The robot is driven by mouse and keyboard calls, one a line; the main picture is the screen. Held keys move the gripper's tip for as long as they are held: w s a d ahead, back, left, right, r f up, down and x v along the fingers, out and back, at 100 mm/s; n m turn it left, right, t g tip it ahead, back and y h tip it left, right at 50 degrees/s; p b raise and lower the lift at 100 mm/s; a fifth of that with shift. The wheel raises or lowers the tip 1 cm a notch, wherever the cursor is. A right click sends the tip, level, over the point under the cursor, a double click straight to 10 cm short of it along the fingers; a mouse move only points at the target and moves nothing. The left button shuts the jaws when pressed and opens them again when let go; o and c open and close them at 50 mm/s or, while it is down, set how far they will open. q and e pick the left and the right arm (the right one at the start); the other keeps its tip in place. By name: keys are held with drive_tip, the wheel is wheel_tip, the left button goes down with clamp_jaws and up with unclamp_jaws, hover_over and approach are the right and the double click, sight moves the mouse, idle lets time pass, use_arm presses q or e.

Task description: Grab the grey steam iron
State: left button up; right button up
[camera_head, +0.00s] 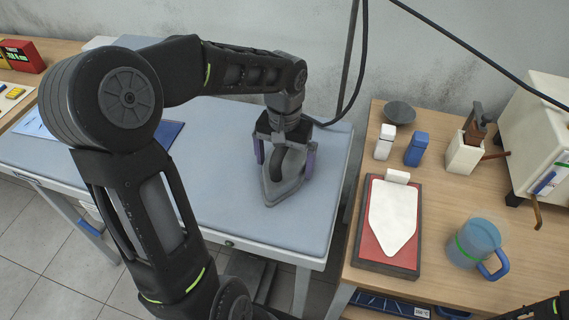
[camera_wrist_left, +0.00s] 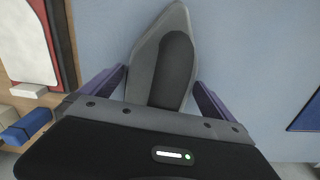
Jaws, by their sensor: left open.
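The grey steam iron (camera_head: 284,188) stands on the light blue padded board (camera_head: 230,150) near its right end, its pointed tip toward the front. In the left wrist view the iron (camera_wrist_left: 145,62) shows from above with its dark handle (camera_wrist_left: 172,75). My left gripper (camera_head: 285,160) is over the iron from above, jaws open. Its two purple fingers stand on either side of the handle, with gaps visible in the left wrist view (camera_wrist_left: 160,95). The rear of the iron is hidden by the gripper. My right gripper is not clearly in view; only a bit of dark arm shows at the bottom right corner.
On the wooden table to the right are a red pad (camera_head: 372,240) with a white iron-shaped plate (camera_head: 393,215), a blue mug (camera_head: 473,243), small white and blue blocks (camera_head: 416,149), and a grey bowl (camera_head: 400,112). A dark cable hangs behind the gripper. A blue folder lies left on the board.

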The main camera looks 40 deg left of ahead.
use_arm(q)
drive_tip(key=shift+c, duration=0.4)
drive_tip(key=c, duration=1.8)
drive_tip(key=shift+w+r, duration=0.15)
drive_tip(key=shift+c, duration=0.5)
wheel_tip(320, 180, up, 10)
